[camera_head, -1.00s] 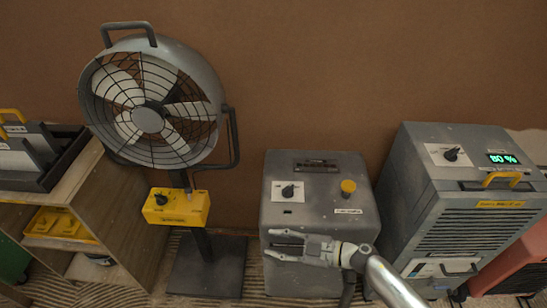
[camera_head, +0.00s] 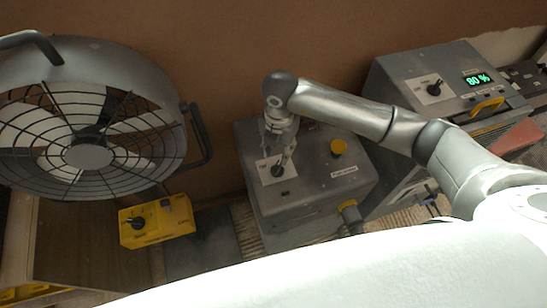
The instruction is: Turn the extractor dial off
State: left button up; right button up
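The extractor looks to be the grey box (camera_head: 312,192) in the middle, its lettering too small to read. Its black dial (camera_head: 278,170) sits on a white plate on the top face, near the left edge. My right gripper (camera_head: 277,158) points down from above over this plate. Its fingers are apart, one to each side just above the dial, with nothing held. I cannot tell whether a fingertip touches the dial. The dial's pointer setting is hard to read, partly covered by the fingers. My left gripper is out of view.
A large caged fan (camera_head: 88,120) with a yellow control box (camera_head: 157,222) stands left. A grey unit (camera_head: 425,75) showing "80 %" stands right, behind my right arm. A brown wall closes the back.

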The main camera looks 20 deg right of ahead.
aim_at(277, 166)
notch_tip(277, 166, down, 5)
jog(key=shift+f+p, duration=0.2)
jog(key=shift+p, duration=0.15)
jog(key=shift+w+f, duration=0.1)
jog(key=shift+f, duration=1.55)
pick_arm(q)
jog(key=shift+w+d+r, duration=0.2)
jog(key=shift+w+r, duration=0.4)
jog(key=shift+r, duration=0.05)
pick_arm(e)
jog(key=shift+a, duration=0.1)
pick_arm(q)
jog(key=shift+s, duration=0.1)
pick_arm(e)
jog(key=shift+c, duration=0.5)
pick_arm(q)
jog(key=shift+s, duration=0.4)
pick_arm(e)
grip_shut()
